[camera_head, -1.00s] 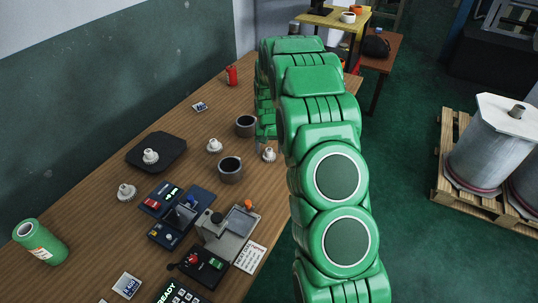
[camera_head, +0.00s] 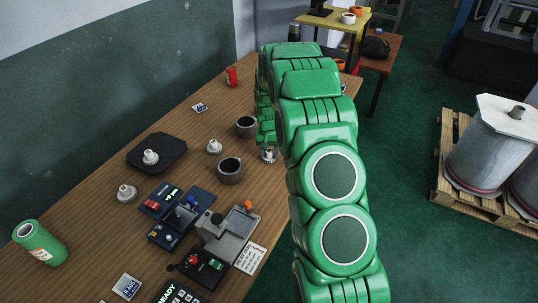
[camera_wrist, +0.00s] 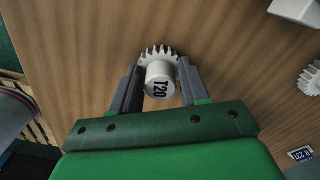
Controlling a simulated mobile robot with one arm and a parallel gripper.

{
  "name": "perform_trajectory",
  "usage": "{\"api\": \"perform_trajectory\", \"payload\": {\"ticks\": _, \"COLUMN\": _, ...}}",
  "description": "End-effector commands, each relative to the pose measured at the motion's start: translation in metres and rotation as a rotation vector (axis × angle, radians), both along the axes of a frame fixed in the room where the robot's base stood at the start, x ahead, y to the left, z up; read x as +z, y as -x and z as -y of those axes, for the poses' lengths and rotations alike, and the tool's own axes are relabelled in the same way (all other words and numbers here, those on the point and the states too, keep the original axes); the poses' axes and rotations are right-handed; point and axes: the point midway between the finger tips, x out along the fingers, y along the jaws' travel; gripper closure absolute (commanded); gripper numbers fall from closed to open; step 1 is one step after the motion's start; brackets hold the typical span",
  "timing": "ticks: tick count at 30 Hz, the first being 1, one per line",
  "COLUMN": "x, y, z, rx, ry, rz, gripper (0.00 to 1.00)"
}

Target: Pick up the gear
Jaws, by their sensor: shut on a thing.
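My gripper (camera_wrist: 160,90) is shut on a white gear (camera_wrist: 159,77) marked "T20" on its hub, with one dark finger on each side of the hub in the wrist view. The gear's teeth show beyond the fingertips, over the wood table. I cannot tell whether it touches the table. In the head view the same gear (camera_head: 268,156) shows at the table's right edge, just below my green gripper (camera_head: 267,133), whose fingers are mostly hidden by my arm. Other white gears stand on the table: one in the middle (camera_head: 214,146), one at left (camera_head: 126,193), and one on a black tray (camera_head: 150,157).
Two dark mugs (camera_head: 230,171) (camera_head: 246,126) stand close left of the held gear. A control box with a lever (camera_head: 229,232) and blue panels (camera_head: 181,214) fill the near table. A green can (camera_head: 41,242) lies at left; a red can (camera_head: 232,76) stands far back.

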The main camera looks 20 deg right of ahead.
Motion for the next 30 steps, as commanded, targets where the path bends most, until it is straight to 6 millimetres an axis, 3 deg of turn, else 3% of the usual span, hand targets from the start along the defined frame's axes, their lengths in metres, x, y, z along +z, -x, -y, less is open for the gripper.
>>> {"api": "perform_trajectory", "payload": {"ticks": 5, "x": 0.006, "y": -0.001, "z": 0.0, "rx": 0.0, "ry": 0.001, "rz": 0.002, "gripper": 0.85}}
{"api": "perform_trajectory", "payload": {"ticks": 11, "x": 0.03, "y": -0.001, "z": 0.0, "rx": 0.0, "ry": 0.001, "rz": 0.002, "gripper": 0.85}}
{"api": "perform_trajectory", "payload": {"ticks": 30, "x": 0.096, "y": 0.062, "z": -0.007, "rx": 0.0, "ry": 0.0, "rz": -0.001, "gripper": 0.85}}
